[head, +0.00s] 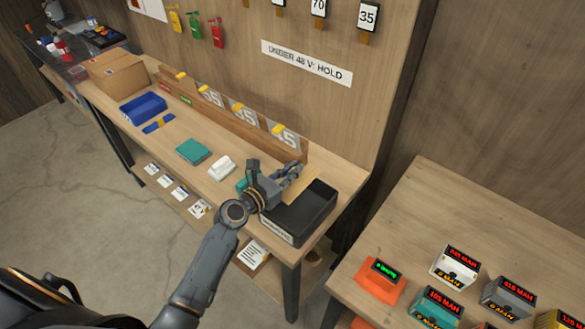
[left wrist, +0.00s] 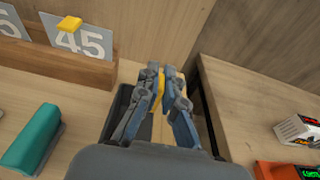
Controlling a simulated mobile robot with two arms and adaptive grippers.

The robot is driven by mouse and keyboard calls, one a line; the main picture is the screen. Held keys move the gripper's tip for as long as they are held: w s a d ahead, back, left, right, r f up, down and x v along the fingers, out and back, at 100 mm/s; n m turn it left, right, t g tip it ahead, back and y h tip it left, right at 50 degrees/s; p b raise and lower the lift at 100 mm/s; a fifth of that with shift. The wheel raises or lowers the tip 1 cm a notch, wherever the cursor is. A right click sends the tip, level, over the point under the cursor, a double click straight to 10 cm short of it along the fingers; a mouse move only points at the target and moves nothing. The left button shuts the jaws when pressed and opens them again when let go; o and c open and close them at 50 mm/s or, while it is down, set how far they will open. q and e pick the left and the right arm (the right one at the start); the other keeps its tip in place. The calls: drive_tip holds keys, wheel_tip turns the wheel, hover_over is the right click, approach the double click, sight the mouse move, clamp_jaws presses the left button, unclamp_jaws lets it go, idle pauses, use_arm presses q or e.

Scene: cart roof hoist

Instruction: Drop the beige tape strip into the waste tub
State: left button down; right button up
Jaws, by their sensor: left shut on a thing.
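My left gripper (head: 294,171) is shut on the beige tape strip (head: 302,183), holding it above the black waste tub (head: 312,224) at the bench's near end. The strip looks flat and sticks out past the fingers over the tub's far side. In the left wrist view, the fingers (left wrist: 160,78) are close together with a yellow piece between them. I cannot tell whether that piece is part of the strip. The tub's dark inside (left wrist: 119,107) shows left of the fingers there; the rest is hidden behind the gripper. My right gripper is not in view.
On the bench are a white block (head: 221,168), a teal block (head: 193,151), a blue tray (head: 143,108) and a cardboard box (head: 116,74). A wooden rail with number plates runs along the back. A second table (head: 440,215) with battery packs stands right, across a gap.

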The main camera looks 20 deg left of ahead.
use_arm(q)
wheel_tip(320, 180, down, 6)
drive_tip(key=b, duration=0.4)
drive_tip(key=c, duration=1.4)
unclamp_jaws()
drive_tip(key=o, duration=0.5)
drive_tip(key=shift+c, duration=0.2)
drive_tip(key=shift+r, duration=0.15)
